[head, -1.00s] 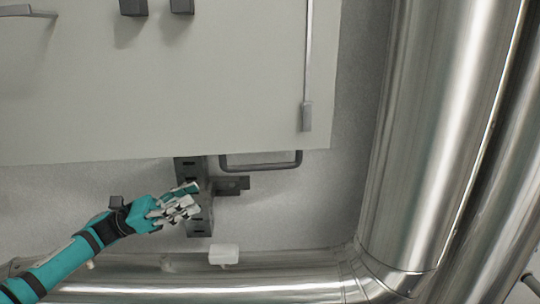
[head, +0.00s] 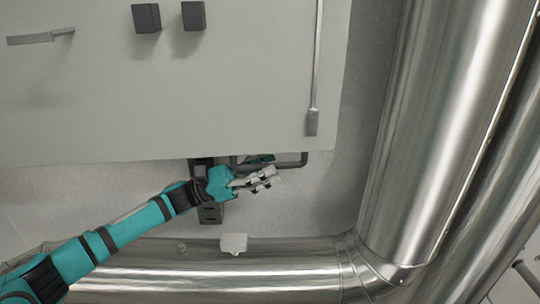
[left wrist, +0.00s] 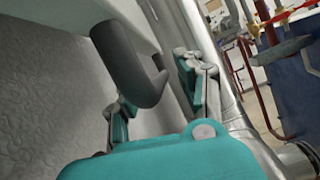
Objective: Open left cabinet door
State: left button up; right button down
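The cabinet (head: 170,105) is a pale flat panel across the upper left of the head view; its left door cannot be told apart. A dark U-shaped handle (head: 291,163) sticks out at its lower edge. In the left wrist view the thick dark handle (left wrist: 128,62) extends into the space between the fingers. My left gripper (head: 266,179) is just below the handle in the head view and partly hides it. In the left wrist view my left gripper (left wrist: 158,98) has its fingers apart, one on each side of the handle; contact is not clear. My right gripper is not in view.
Large shiny pipes stand on the right (head: 425,130) and run along the bottom (head: 290,268). Two dark blocks (head: 170,17), a grey lever (head: 40,38) and a thin rod (head: 316,70) are on the panel. A dark bracket (head: 210,214) and white box (head: 233,243) lie below.

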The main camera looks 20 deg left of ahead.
pick_arm(q)
jog(key=shift+w+d+r, duration=0.2)
jog(key=shift+d, duration=0.35)
grip_shut()
